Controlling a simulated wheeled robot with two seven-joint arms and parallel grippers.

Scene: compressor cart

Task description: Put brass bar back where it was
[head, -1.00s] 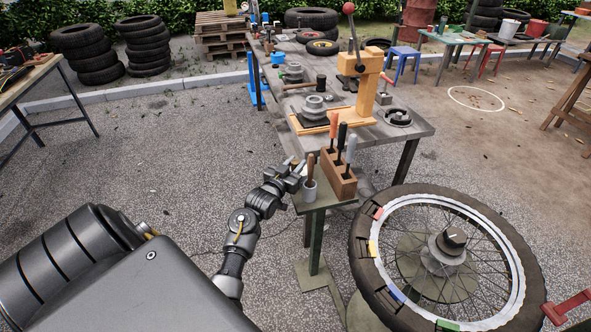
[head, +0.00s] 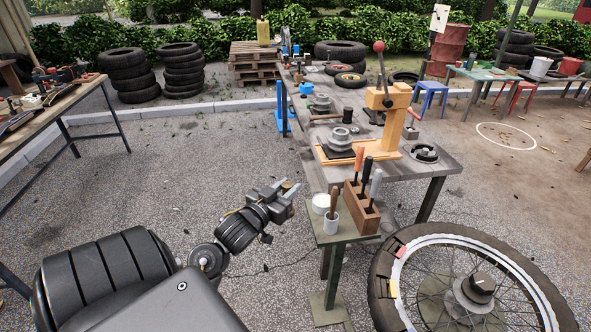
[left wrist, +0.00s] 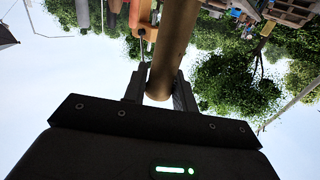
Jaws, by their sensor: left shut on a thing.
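My left gripper (head: 287,189) is in the head view, in the air just left of the small green stand (head: 345,236). In the left wrist view its two fingers (left wrist: 160,92) are shut on a brass-brown round bar, the brass bar (left wrist: 175,40), whose rounded near end shows between them. The bar's far end runs out of the top of that view. In the head view the bar is barely distinguishable at the fingertips. My right gripper is in neither view.
On the stand are a white can (head: 321,203), a cup (head: 338,223) with a wooden-handled tool, and a wooden block (head: 361,207) holding several handled tools. The workbench (head: 437,168) with an orange press (head: 388,115) stands behind. A spoked wheel (head: 548,308) is at lower right.

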